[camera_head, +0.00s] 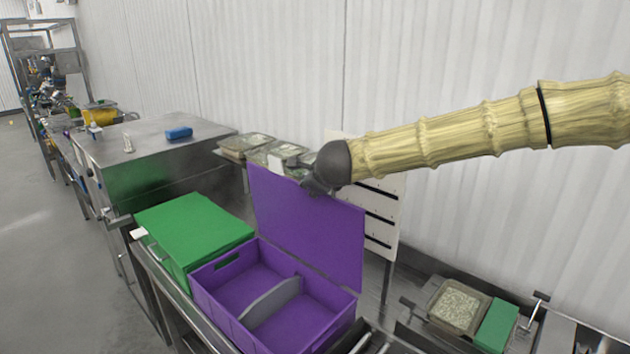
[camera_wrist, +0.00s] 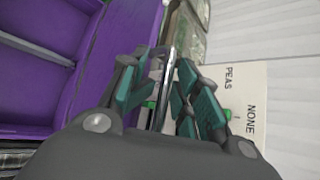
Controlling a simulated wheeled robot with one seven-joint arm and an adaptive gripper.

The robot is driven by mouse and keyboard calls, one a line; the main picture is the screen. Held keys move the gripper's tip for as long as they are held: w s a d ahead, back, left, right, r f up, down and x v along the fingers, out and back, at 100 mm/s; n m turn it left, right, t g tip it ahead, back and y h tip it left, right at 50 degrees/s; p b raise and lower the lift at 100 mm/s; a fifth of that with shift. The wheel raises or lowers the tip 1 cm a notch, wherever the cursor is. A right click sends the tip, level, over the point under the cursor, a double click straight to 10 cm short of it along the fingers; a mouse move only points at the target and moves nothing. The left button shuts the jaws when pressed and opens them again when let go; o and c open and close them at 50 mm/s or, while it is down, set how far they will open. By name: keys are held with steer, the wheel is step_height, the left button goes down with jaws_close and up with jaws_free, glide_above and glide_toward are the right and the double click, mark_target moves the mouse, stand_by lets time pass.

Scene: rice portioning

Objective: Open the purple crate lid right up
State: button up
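The purple crate (camera_head: 228,322) stands open on the metal table, with a grey divider (camera_head: 270,300) across its inside. Its purple lid (camera_head: 310,222) stands up from the crate's far side, close to upright. My gripper (camera_head: 318,186) is at the lid's top edge in the head view, overlapping it. In the wrist view the lid's purple surface (camera_wrist: 122,50) lies left of my gripper (camera_wrist: 174,70). The teal fingers are close together, with a thin grey strip visible between them. I cannot tell whether they clamp anything.
A green crate (camera_head: 195,232) stands left of the purple crate. Behind the lid are clear tubs (camera_head: 245,145) and a white label board (camera_head: 385,215), reading PEAS and NONE in the wrist view (camera_wrist: 245,100). A rice tub (camera_head: 458,306) and green block (camera_head: 497,325) lie at right.

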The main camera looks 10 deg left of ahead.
steer(key=shift+r, duration=0.1)
steer(key=v, duration=1.2)
